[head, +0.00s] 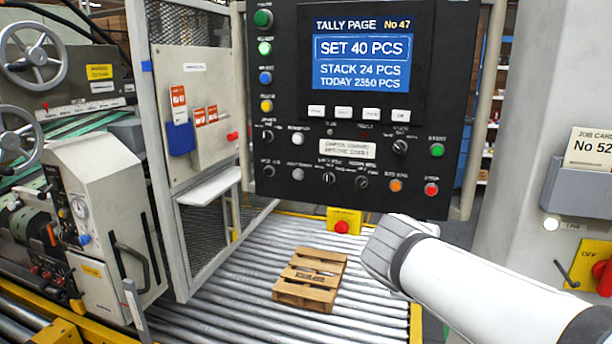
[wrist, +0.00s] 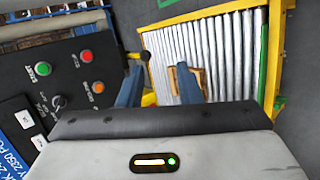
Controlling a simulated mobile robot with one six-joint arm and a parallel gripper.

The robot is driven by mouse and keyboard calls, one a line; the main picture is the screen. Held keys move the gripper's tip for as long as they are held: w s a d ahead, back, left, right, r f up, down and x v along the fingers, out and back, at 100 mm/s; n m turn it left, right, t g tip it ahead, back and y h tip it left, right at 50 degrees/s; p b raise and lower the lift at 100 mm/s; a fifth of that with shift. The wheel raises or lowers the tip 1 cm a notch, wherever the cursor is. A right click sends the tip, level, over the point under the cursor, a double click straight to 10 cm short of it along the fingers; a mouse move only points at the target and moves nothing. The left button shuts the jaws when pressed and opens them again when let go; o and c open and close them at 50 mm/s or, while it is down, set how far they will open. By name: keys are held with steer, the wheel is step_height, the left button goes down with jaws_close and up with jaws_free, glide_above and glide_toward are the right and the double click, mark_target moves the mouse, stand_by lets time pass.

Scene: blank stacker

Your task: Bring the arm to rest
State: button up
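My gripper (wrist: 160,68) shows in the wrist view as two blue fingers set apart, with nothing held between them. In the head view my white arm reaches in from the lower right, and its grey wrist end hides the fingers. The wrist is below the lower right part of the black control panel (head: 350,205), apart from the pallet. In the wrist view the panel (wrist: 65,85) lies to the left of the fingers, with green, red and orange buttons.
A wooden pallet (head: 310,279) lies on the roller conveyor (head: 240,300). The panel screen (head: 361,54) reads "SET 40 PCS", "STACK 24 PCS" and "TODAY 2350 PCS". A grey column (head: 545,90) with a job card (head: 590,150) stands at right. A machine housing (head: 105,200) stands at left.

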steer(key=s+a+f+m+g+y+p, duration=0.2)
steer(key=s+f+m+g+y+p, duration=0.1)
steer(key=s+m, duration=0.2)
steer(key=s+a+f+m+g+y+p, duration=0.2)
steer(key=s+f+m+g+y, duration=0.1)
steer(key=s+m, duration=0.3)
steer(key=shift+s+a+f+m+p, duration=0.3)
steer(key=shift+s+a+f+p, duration=0.15)
steer(key=shift+s, duration=0.2)
